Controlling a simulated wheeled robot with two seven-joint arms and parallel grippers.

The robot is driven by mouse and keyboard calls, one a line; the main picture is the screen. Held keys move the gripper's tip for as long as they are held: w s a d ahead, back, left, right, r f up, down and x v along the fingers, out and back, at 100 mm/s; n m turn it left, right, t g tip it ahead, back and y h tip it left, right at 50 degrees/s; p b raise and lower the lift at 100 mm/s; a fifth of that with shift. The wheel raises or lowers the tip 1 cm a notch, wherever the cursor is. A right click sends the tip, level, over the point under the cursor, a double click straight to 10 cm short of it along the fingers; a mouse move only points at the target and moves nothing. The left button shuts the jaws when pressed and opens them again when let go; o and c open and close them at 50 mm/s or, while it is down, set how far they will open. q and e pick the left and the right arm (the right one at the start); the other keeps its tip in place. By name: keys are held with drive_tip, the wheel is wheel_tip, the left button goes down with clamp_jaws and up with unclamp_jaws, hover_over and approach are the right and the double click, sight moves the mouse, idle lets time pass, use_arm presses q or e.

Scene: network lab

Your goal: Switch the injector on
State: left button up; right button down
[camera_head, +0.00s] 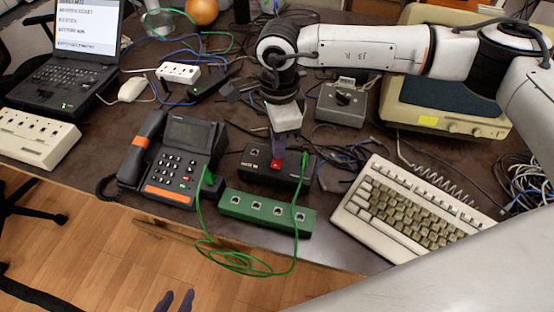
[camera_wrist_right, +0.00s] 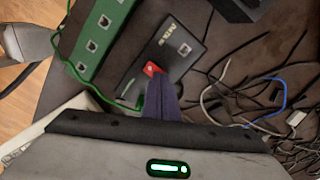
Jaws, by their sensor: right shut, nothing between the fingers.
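The injector is a small black box (camera_head: 254,176) on the desk behind a green port strip, with a red switch (camera_head: 276,165) on its top. The wrist view shows the box (camera_wrist_right: 180,38) and the red switch (camera_wrist_right: 151,69). My right gripper (camera_head: 277,153) points down over the injector, fingers shut and empty. In the wrist view its dark fingertips (camera_wrist_right: 158,76) are right at the red switch; I cannot tell whether they touch it. The switch's position is not readable. My left gripper (camera_head: 176,301) is low at the bottom edge, its two fingertips apart, in front of the desk.
The green port strip (camera_head: 267,213) lies in front of the injector, with a looping green cable (camera_head: 202,222) nearby. A desk phone (camera_head: 176,152) stands left, a keyboard (camera_head: 405,211) right, and a grey box (camera_head: 342,103) behind. Loose black cables lie right of the injector.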

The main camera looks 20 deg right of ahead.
drive_tip(key=shift+f+b, duration=0.35)
drive_tip(key=shift+f, duration=0.15)
drive_tip(key=shift+r, duration=0.15)
wheel_tip(320, 180, up, 7)
drive_tip(key=p, duration=0.3)
drive_tip(key=shift+p, duration=0.3)
idle(0.7)
